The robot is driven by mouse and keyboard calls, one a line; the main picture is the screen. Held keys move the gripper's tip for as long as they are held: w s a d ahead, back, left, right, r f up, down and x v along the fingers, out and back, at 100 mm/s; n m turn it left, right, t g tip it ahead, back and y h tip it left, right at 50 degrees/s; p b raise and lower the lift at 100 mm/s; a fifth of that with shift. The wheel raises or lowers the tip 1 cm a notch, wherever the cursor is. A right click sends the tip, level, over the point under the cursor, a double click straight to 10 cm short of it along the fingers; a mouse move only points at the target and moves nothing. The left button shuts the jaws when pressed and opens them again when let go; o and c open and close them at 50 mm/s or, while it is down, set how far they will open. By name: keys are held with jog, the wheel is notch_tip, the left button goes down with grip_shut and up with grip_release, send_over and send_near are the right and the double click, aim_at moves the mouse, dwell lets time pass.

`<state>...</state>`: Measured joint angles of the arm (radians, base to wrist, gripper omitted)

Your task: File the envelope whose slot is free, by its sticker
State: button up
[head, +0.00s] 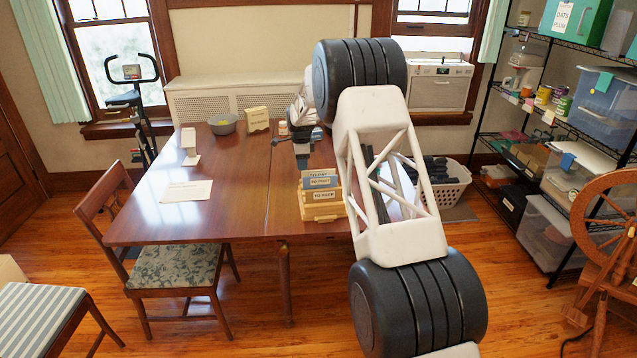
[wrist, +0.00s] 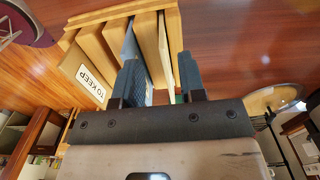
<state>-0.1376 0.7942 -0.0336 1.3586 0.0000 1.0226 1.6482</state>
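A wooden letter sorter (head: 323,213) stands near the table's front edge, with labelled dividers; "TO KEEP" is on its front, and "TO POST" and "TO PAY" seem to be behind. In the wrist view the sorter (wrist: 92,42) is below my gripper, its "TO KEEP" label at left. A blue-grey piece (wrist: 129,45), possibly an envelope, sits between its wooden panels. My gripper (wrist: 161,82) is open, its dark fingers apart over the sorter's end, with nothing clearly held. In the head view my gripper (head: 302,150) is behind the sorter. No sticker can be made out.
A white sheet with faint writing (head: 187,191) and a white card piece (head: 189,143) lie left on the table (head: 235,205). A grey bowl (head: 223,124), tan labelled box (head: 257,119) and small bottle (head: 283,128) stand at the back. The left-centre tabletop is clear.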

jog(key=shift+f, duration=0.85)
jog(key=shift+w+d+f, duration=0.1)
jog(key=shift+f, duration=1.25)
jog(key=shift+w+d+f, duration=0.1)
jog(key=shift+f, duration=1.2)
grip_shut()
